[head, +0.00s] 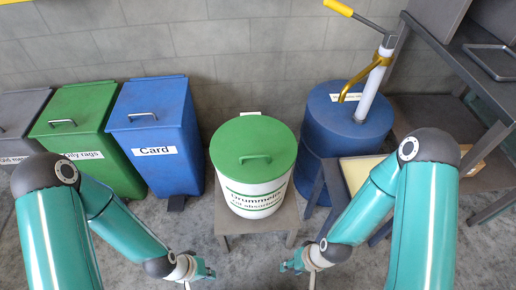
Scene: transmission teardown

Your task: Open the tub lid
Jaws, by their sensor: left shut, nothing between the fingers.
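The tub (252,200) is a white round container with dark and green lettering, standing upright on a low stand. Its green lid (253,140) sits on top and looks closed, with a green bar handle (255,157) across it. My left gripper (208,273) is low in front of the tub, to its left, apart from it and shut with nothing in it. My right gripper (286,267) is low in front of the tub, to its right, apart from it. Its fingers are too small to tell whether they are open.
A blue Card bin (160,150), a green rags bin (85,135) and a grey bin (18,125) stand at the left. A blue drum (335,125) with a hand pump (375,80) stands right of the tub. Metal shelving (460,80) fills the right. The floor before the tub is free.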

